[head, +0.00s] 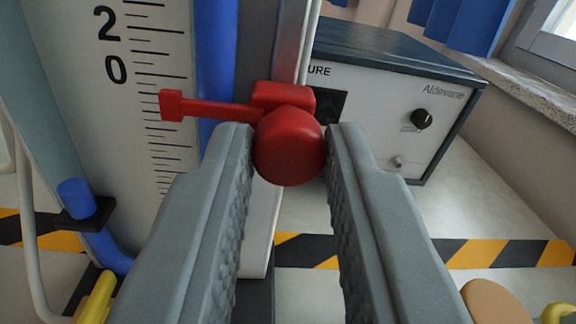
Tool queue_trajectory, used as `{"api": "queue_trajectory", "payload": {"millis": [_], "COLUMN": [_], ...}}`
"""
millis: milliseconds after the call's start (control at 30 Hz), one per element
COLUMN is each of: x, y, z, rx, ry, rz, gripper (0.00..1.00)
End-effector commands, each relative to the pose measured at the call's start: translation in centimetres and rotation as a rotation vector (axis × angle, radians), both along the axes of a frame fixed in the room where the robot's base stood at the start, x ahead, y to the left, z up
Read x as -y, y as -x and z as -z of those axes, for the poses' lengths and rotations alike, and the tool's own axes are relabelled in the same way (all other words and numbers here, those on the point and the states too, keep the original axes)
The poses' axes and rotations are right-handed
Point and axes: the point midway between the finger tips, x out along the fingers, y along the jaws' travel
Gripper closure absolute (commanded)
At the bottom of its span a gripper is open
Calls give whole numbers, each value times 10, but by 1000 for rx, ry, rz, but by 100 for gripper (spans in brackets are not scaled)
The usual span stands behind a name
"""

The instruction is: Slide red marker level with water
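The red marker (284,97) sits on a vertical rail beside the scale board (85,110). Its flat pointer reaches left across a blue column (215,50) and ends over the scale ticks, a little below the 0. Its round red knob (288,148) faces me. My gripper (289,140) has one finger on each side of the knob, and both fingertips appear to touch it. The blue column, apparently the water, runs up out of the top of the picture, so its upper end is not seen. A second blue piece (76,197) ends lower left at a black clamp.
A grey box with a black dial (421,119) stands behind on the right. Yellow-black striped tape (500,253) crosses the pale surface. A windowsill (520,85) is at far right. Yellow parts (97,298) and a tan round thing (492,303) show at the bottom.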

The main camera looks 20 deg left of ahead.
Motion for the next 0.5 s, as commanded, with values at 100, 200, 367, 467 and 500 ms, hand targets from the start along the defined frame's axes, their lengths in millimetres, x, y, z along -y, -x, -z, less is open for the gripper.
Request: {"api": "queue_trajectory", "payload": {"millis": [100, 200, 367, 467, 500], "x": [0, 0, 0, 0, 0], "y": [0, 0, 0, 0, 0], "z": [0, 0, -15, -36, -44], "rx": [0, 0, 3, 4, 3], "ry": [0, 0, 1, 0, 0], "rz": [0, 0, 0, 0, -1], "gripper": [100, 100, 100, 100, 100]}}
